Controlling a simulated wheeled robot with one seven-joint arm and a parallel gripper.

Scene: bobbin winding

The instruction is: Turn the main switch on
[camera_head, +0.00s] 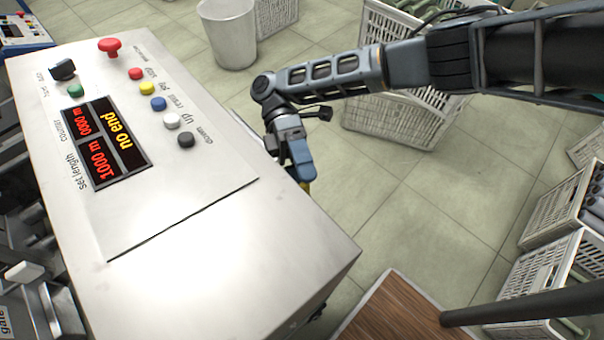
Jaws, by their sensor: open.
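The control cabinet (230,250) has a pale metal top panel and fills the left of the view. A black rotary knob (63,70) sits at the panel's upper left, beside a green button (75,91). I cannot tell whether it is the main switch; no label saying so is readable. A small dark part (318,311) shows on the cabinet's shaded side, too dim to identify. My gripper (304,180) points down beyond the cabinet's right edge, open, its blue fingertip part showing. Its fingers are partly hidden, and no held object shows.
A red mushroom button (110,47), several coloured buttons and a lit display (105,143) are on the panel. A white bin (228,35) and plastic crates (400,115) stand on the tiled floor. A brown wooden surface (395,310) is at bottom centre.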

